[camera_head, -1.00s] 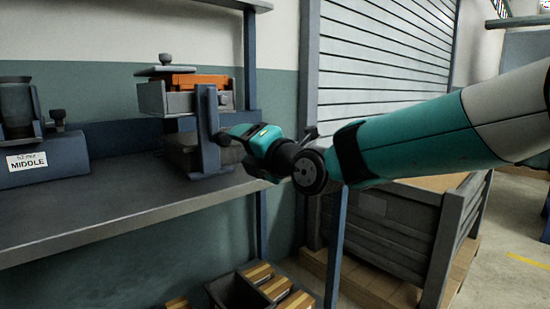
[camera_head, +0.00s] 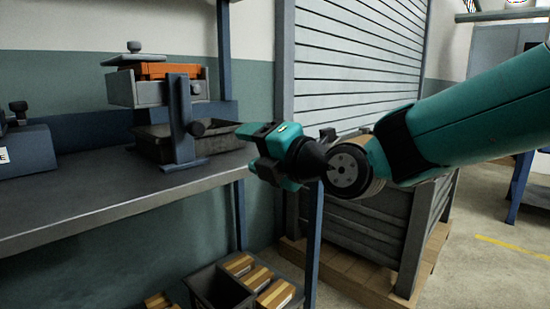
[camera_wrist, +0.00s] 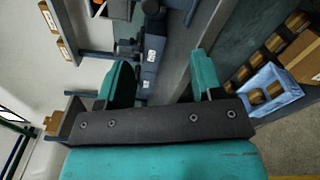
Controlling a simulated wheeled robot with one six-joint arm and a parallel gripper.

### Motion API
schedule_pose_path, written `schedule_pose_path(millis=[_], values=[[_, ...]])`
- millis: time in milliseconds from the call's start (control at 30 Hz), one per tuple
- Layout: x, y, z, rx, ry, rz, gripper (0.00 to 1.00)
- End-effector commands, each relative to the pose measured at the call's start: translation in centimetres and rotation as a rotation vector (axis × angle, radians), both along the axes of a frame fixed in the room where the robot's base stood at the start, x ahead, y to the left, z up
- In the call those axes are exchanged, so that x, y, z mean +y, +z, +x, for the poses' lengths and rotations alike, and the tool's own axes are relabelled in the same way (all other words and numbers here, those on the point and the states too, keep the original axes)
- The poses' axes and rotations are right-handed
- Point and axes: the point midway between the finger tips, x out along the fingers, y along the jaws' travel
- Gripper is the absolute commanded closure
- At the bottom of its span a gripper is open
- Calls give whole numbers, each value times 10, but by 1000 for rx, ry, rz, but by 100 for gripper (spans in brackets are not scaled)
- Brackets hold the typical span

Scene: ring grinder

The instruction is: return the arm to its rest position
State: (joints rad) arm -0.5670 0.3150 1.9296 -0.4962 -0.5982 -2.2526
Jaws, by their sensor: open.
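My gripper (camera_head: 252,146) is teal and black and hangs in the air at the front right of the workbench (camera_head: 100,205), apart from the grinder fixture on it. In the wrist view my gripper (camera_wrist: 158,82) has its two teal fingers spread wide apart with nothing held between them. My arm reaches in from the right side of the head view, bent at the wrist joint.
A grey fixture (camera_head: 179,125) with an orange block (camera_head: 168,70) stands on the bench. A blue-grey machine (camera_head: 28,150) is at left. Below are a dark bin (camera_head: 215,288) and several striped boxes. A grey crate (camera_head: 365,225) stands behind my arm, before a shutter.

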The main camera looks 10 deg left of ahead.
Motion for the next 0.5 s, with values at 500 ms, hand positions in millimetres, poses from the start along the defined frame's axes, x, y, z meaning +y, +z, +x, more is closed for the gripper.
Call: schedule_pose_path(millis=[500], values=[[-164, -100, -139, 1621, -597, 226, 39]])
